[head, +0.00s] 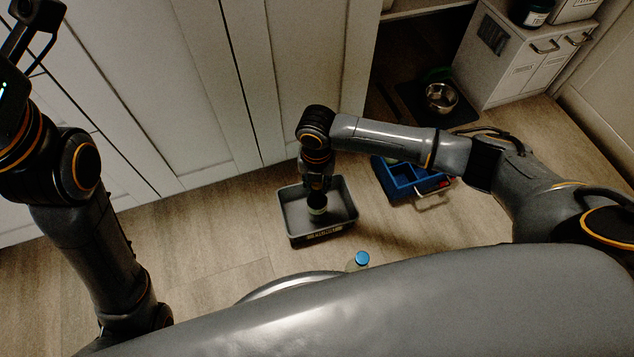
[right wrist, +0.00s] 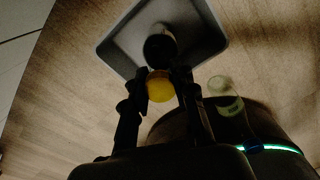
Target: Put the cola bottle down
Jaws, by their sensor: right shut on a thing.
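The cola bottle (head: 317,204) is a dark bottle with a pale label band, seen from above within the outline of a grey tray (head: 290,225). My right gripper (head: 317,186) points down and is shut on it near the top. In the right wrist view, the yellow cap (right wrist: 160,88) shows between the fingers, with the dark body (right wrist: 159,48) beyond it over the tray. I cannot tell whether the bottle's base touches the tray floor. My left gripper (head: 38,14) is raised at the top left, partly cut off; its opening is unclear.
A blue-capped bottle (head: 357,262) stands close to my base. A blue toolbox-like bin (head: 405,183) lies right of the tray under my right arm. A metal bowl (head: 440,97) sits on a dark mat near a white cabinet (head: 512,62). Floor left of the tray is clear.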

